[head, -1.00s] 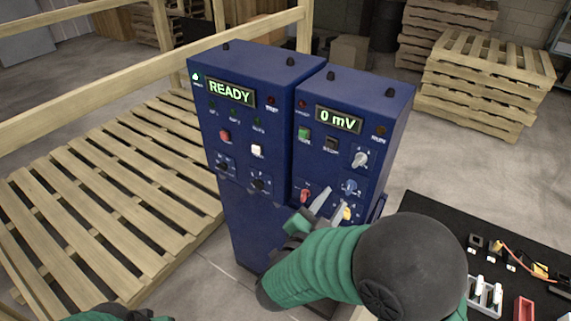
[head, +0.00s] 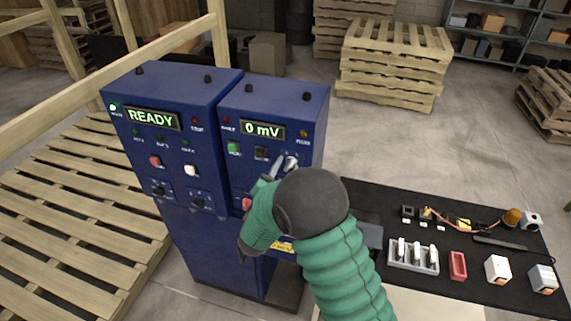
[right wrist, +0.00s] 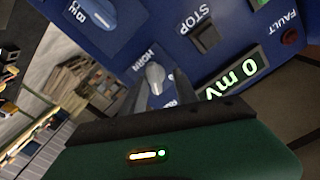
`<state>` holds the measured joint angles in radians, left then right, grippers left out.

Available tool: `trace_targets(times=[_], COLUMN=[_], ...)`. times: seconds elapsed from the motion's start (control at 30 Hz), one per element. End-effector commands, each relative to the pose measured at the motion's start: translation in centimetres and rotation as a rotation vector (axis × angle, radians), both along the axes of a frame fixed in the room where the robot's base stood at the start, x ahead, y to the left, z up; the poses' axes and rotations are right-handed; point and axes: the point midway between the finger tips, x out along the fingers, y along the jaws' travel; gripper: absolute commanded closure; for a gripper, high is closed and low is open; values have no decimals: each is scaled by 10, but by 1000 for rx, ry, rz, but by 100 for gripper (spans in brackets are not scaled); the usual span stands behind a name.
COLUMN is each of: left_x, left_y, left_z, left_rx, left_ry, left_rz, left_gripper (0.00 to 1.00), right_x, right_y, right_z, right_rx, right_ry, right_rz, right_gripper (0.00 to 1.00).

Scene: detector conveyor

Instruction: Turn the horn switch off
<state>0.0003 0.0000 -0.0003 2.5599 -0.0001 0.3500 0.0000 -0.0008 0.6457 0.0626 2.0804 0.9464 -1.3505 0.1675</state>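The horn switch (right wrist: 155,78) is a grey-white knob under a HORN label on the blue right-hand cabinet (head: 230,150). In the head view the knob (head: 291,161) is partly covered by my right gripper (head: 281,166). In the right wrist view the fingers of my right gripper (right wrist: 160,88) stand on either side of the knob, with small gaps showing, so they look open around it. Whether they touch the knob is hard to tell. The knob's pointer direction is unclear. My left gripper is out of view.
The left cabinet reads READY; the right display (head: 263,130) reads 0 mV. A STOP button (right wrist: 205,36) and a blue knob (right wrist: 96,12) are near the horn switch. A black table (head: 400,205) with parts is at right; pallets stand behind.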

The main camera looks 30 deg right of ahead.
Motion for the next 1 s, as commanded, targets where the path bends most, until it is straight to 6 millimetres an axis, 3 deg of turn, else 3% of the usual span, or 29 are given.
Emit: trace_targets(times=[0.27,0.3,0.5,1.0], left_x=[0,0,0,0], left_y=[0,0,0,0], left_z=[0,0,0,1], left_rx=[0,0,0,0], left_ry=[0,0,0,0], left_rz=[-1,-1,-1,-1], left_gripper=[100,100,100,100], right_x=[1,1,2,3], right_y=[-5,-5,-5,-4], right_z=[-1,-1,0,2], right_rx=[1,0,-1,-23], right_ry=[1,0,-1,20], right_rz=[-3,-3,-5,-1], right_gripper=[65,74,100,100])
